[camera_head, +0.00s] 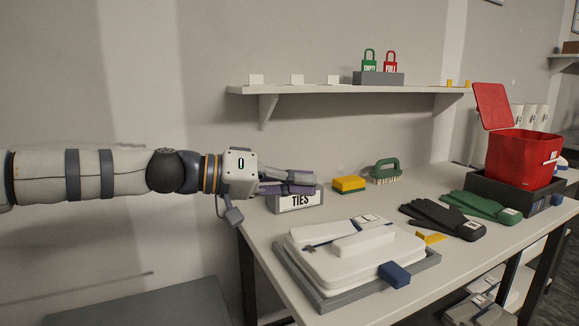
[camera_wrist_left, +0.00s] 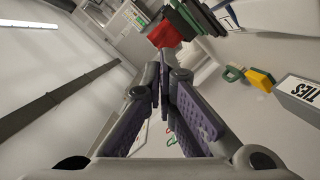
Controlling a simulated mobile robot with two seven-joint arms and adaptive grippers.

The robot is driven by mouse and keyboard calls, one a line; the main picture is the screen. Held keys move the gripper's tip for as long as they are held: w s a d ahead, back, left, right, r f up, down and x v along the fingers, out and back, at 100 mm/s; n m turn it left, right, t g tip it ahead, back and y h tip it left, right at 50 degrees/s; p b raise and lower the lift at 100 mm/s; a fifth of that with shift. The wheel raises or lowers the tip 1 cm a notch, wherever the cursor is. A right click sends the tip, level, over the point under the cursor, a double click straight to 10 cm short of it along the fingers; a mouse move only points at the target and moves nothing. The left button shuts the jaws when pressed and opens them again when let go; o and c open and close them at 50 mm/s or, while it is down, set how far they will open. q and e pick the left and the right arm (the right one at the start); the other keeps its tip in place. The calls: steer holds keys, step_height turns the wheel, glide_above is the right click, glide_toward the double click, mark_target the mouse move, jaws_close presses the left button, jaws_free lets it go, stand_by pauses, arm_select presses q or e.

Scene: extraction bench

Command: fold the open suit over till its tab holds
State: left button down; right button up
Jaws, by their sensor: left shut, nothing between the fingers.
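The white suit (camera_head: 335,266) lies as a thick flat stack in a grey tray (camera_head: 372,290) at the front of the bench. A smaller white block (camera_head: 364,241) and a dark blue strap with a pale label (camera_head: 366,222) lie on top of it. A blue tab (camera_head: 394,274) sits at its front right edge; whether it grips anything I cannot tell. My left gripper (camera_head: 312,183) is shut and empty, behind and to the left of the suit, level with the top of the TIES box. In the left wrist view its purple fingers (camera_wrist_left: 163,75) meet at the tips. My right gripper is out of view.
The TIES box (camera_head: 298,203) is close to my left gripper. A yellow sponge (camera_head: 348,184), a green brush (camera_head: 386,170), black gloves (camera_head: 443,219), green gloves (camera_head: 482,206) and an open red bin (camera_head: 523,158) stand on the bench. A shelf (camera_head: 345,89) hangs above.

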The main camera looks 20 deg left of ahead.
arm_select(q)
steer(key=s+d+f+m, duration=0.2)
steer(key=f, duration=0.1)
steer(key=s+d+f+m+y, duration=0.1)
steer(key=d+f+m, duration=0.1)
steer(key=f, duration=0.1)
steer(key=s+d+f+m+t+y+b, duration=0.1)
steer(key=s+d+f+m, duration=0.1)
steer(key=f, duration=0.1)
steer(key=shift+s+d+f, duration=0.2)
steer(key=shift+s+f, duration=0.1)
steer(key=shift+f, duration=0.1)
steer(key=shift+s+d+f+m+t+y, duration=0.2)
steer(key=shift+f+m, duration=0.15)
steer(key=shift+f, duration=0.35)
steer(key=shift+s+d+f+m+t+y, duration=0.15)
steer(key=shift+f+m, duration=0.2)
steer(key=shift+f, duration=0.3)
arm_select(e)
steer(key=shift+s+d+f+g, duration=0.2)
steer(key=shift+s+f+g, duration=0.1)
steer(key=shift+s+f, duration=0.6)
arm_select(q)
steer(key=v, duration=0.7)
steer(key=shift+a, duration=0.2)
